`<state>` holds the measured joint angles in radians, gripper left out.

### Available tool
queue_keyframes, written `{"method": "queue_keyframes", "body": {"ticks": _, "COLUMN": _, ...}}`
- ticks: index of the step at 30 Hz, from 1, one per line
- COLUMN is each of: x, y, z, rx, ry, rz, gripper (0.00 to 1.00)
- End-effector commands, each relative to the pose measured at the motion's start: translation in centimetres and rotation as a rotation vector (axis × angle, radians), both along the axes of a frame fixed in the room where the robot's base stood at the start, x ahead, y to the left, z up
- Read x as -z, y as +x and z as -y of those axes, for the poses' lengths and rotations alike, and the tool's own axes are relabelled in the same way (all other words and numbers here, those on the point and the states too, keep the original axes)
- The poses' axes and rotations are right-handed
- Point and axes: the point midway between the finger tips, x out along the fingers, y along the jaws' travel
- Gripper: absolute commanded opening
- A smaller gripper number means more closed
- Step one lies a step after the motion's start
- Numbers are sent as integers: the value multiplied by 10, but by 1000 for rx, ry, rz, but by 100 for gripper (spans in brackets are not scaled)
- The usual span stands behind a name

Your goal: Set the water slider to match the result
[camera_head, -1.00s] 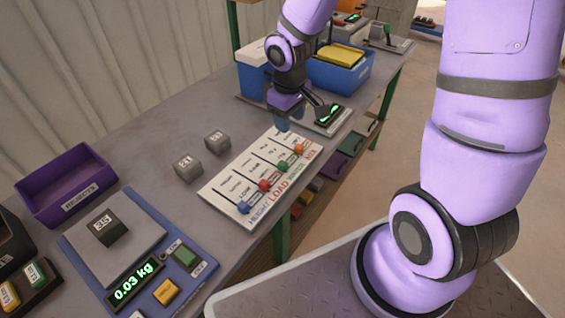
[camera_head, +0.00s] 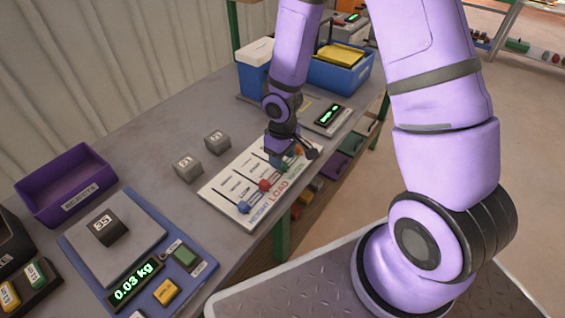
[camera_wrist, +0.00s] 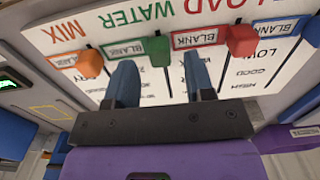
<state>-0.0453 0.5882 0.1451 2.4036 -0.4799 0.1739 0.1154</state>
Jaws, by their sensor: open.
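The white slider board (camera_head: 228,187) lies at the table's front edge. In the wrist view it appears upside down, with the green water slider (camera_wrist: 158,50) beside a BLANK label, at the slot end nearest the word WATER. My gripper (camera_wrist: 158,62) is open, its two blue fingers on either side of the green slider and apart from it. In the head view my gripper (camera_head: 283,155) is low over the board and hides the water slider. The scale display (camera_head: 133,283) reads 0.03 kg, with a dark block marked 35 (camera_head: 106,227) on its plate.
The red slider (camera_wrist: 241,40) and orange slider (camera_wrist: 90,64) flank the water slider; a blue slider (camera_head: 244,207) is farther left in the head view. Two grey blocks (camera_head: 187,168) (camera_head: 217,142) stand behind the board. A small display device (camera_head: 328,118) sits to its right.

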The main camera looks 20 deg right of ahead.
Motion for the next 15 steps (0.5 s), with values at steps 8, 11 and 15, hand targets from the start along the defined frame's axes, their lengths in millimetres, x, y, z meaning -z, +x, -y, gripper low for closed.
{"method": "queue_keyframes", "body": {"ticks": 8, "x": 25, "y": 0, "z": 0, "rx": 0, "ry": 0, "rz": 0, "gripper": 49}}
{"method": "queue_keyframes", "body": {"ticks": 11, "x": 27, "y": 0, "z": 0, "rx": 0, "ry": -1, "rz": -1, "gripper": 49}}
{"method": "queue_keyframes", "body": {"ticks": 15, "x": 28, "y": 0, "z": 0, "rx": 0, "ry": 0, "rz": 0, "gripper": 49}}
